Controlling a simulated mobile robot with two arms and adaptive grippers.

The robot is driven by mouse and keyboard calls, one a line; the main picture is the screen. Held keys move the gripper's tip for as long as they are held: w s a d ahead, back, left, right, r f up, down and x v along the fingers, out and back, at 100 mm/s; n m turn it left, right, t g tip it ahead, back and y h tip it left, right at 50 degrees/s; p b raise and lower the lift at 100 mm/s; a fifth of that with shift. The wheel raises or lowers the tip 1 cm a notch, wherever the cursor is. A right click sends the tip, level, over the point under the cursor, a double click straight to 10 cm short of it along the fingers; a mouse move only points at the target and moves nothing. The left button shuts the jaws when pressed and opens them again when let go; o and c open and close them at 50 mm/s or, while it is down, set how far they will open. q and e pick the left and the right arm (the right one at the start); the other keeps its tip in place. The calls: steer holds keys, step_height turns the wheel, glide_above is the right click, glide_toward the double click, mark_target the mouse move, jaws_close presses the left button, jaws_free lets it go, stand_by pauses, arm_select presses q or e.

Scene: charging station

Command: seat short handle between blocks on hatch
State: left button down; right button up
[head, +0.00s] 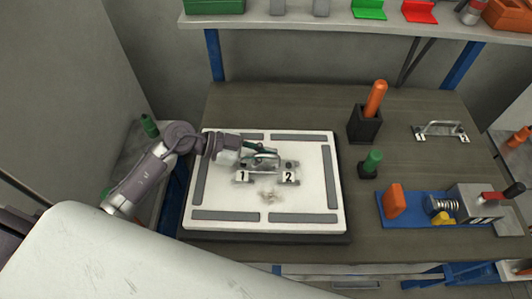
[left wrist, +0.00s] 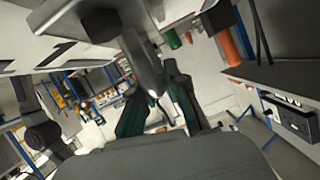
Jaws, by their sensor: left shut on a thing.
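The hatch (head: 312,213) is a white square panel with grey strips, lying on the table. Blocks marked 1 (head: 242,177) and 2 (head: 289,177) sit near its middle. A short metal handle (head: 262,163) is at the blocks, partly hidden by my left gripper (head: 262,149). That gripper reaches in from the left and is shut on the handle. In the left wrist view, the green-padded fingers (left wrist: 160,108) close around a grey bar. I cannot tell whether the handle touches the hatch or is just above it. My right gripper is not in view.
Another metal handle (head: 440,130) lies at the table's right. A black holder (head: 364,126) with an orange-handled tool, a green-topped piece (head: 371,164) and a blue fixture (head: 425,208) stand right of the hatch. A shelf (head: 340,25) runs along the back.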

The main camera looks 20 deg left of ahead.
arm_select(q)
steer(key=shift+f, duration=1.55)
steer(key=c, duration=1.1)
jaws_free()
steer(key=v, duration=1.2)
steer(key=shift+r, duration=0.1)
